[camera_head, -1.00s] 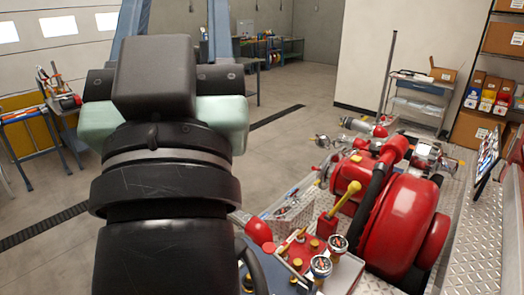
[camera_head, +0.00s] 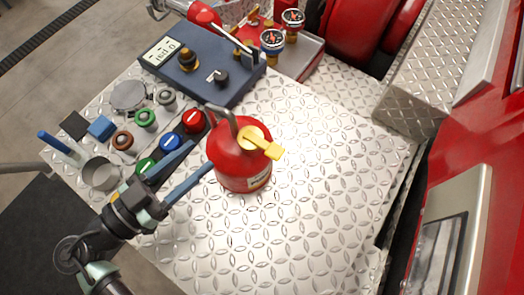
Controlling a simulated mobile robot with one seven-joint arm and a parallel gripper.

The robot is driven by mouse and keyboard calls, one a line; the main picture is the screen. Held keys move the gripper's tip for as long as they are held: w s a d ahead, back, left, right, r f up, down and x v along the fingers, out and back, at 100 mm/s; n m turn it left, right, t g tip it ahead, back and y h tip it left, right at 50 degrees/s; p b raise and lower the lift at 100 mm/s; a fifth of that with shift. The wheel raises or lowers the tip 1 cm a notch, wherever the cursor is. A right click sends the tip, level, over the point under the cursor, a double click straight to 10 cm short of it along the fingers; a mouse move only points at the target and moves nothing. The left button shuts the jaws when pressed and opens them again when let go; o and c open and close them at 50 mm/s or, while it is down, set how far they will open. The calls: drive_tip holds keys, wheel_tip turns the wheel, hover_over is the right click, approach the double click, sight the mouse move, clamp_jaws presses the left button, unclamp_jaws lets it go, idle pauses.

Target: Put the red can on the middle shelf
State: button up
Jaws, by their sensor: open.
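The red can (camera_head: 240,172) stands upright on the diamond-plate deck (camera_head: 310,205). It has a grey handle or spout and a yellow cap on top. My gripper (camera_head: 198,158) is at the can's left side, with its two blue fingers apart and pointing toward it. The near finger reaches close to the can's lower left side; I cannot tell if it touches. Nothing is between the fingers that I can make out. No shelf that I can identify as the middle shelf shows in the head view now.
Red, blue and green round knobs (camera_head: 171,143) sit close behind the gripper. A blue control box (camera_head: 200,62) with a display is behind the can. A metal cup (camera_head: 101,173) stands at left. The deck right of the can is clear, up to a red vehicle body (camera_head: 475,130).

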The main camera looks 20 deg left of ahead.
sight(247, 125)
drive_tip(key=p+x, duration=0.2)
drive_tip(key=x, duration=0.4)
drive_tip(key=shift+w+d+r+p, duration=0.15)
drive_tip(key=shift+d+p, duration=0.05)
drive_tip(key=shift+p, duration=0.1)
drive_tip(key=shift+w+d, duration=0.3)
drive_tip(key=shift+w, duration=0.15)
drive_tip(key=p+x, duration=0.1)
drive_tip(key=x, duration=0.1)
drive_tip(key=p+x, duration=0.2)
drive_tip(key=shift+s+d+r, duration=0.1)
drive_tip(key=shift+d, duration=0.3)
drive_tip(key=shift+w+d+f, duration=0.2)
drive_tip(key=shift+w, duration=0.2)
clamp_jaws()
drive_tip(key=shift+r, duration=0.2)
